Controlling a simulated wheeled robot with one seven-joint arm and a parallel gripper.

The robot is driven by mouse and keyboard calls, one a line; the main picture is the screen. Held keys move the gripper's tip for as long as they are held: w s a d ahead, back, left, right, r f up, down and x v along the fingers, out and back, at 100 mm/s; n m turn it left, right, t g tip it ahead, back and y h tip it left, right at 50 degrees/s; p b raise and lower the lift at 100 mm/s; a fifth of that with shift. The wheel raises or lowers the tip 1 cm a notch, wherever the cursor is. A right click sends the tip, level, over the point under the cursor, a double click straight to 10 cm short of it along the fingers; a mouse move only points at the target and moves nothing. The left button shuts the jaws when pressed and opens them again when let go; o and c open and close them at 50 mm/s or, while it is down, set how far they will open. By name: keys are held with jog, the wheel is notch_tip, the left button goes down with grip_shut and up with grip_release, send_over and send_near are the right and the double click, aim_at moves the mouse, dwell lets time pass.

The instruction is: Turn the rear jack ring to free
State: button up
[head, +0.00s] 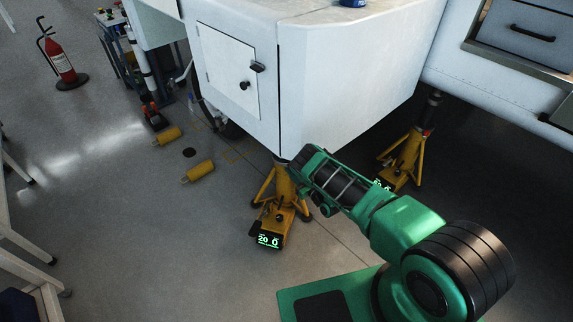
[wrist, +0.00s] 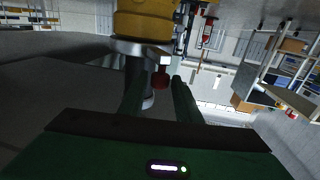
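A yellow jack (head: 277,205) with splayed legs stands under the near corner of the white body, with a lit green display reading "20 0" at its foot. My green arm reaches to its top, where the ring is hidden in the head view. In the wrist view the yellow jack body (wrist: 143,24) is at the top, with a silver ring (wrist: 140,47) below it and a dark post under that. A small red knob (wrist: 160,80) on a pale stub shows between the fingertips of my gripper (wrist: 157,88). The fingers are apart; I cannot tell whether they touch the knob.
A second yellow jack (head: 405,157) with a display stands to the right, partly behind my arm. The white body (head: 340,75) hangs low over the near jack. Yellow cylinders (head: 198,172) and a fire extinguisher (head: 62,62) stand or lie at left.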

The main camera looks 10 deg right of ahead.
jog(key=x, duration=0.6)
jog(key=shift+w, duration=0.2)
grip_shut()
